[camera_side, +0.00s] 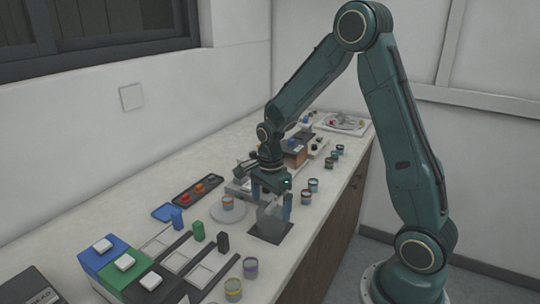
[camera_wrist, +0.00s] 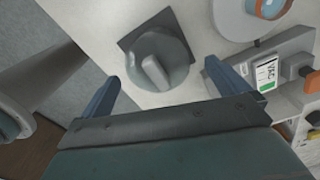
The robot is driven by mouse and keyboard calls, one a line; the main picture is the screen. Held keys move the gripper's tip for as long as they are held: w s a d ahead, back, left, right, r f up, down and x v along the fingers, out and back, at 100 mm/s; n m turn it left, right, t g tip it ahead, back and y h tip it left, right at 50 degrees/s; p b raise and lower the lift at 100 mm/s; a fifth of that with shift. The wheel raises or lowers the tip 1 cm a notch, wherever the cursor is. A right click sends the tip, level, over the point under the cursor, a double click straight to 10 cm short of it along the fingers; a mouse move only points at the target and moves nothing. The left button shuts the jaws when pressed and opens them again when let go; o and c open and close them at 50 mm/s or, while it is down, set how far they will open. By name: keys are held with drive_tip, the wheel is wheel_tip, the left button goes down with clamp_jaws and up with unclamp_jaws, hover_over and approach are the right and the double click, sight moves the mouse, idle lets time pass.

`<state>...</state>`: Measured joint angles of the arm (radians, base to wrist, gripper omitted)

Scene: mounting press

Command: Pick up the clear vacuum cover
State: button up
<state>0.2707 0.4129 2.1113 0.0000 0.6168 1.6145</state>
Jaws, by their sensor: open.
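The clear vacuum cover (camera_wrist: 178,52) is a translucent grey dome with a bar-shaped handle on top, on a dark square mat (camera_wrist: 127,42). In the side view the cover (camera_side: 270,222) stands on the dark mat (camera_side: 270,236) near the counter's front edge. My gripper (camera_wrist: 162,88) is open and empty, its two blue fingers apart on either side of the handle's near end in the wrist view. In the side view my gripper (camera_side: 272,194) is just above the cover. Whether a finger touches the cover cannot be told.
A small striped jar stands on a round white plate (camera_side: 228,211) left of the cover. Striped jars (camera_side: 312,185) stand behind it and more (camera_side: 250,267) in front. Blue, green and black boxes (camera_side: 124,263) and dark bars fill the front left. A device with a display (camera_wrist: 267,72) is close right.

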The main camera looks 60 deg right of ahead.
sight(271, 217)
drive_tip(key=shift+s+f, duration=0.15)
drive_tip(key=shift+f, duration=2.45)
drive_tip(key=c, duration=1)
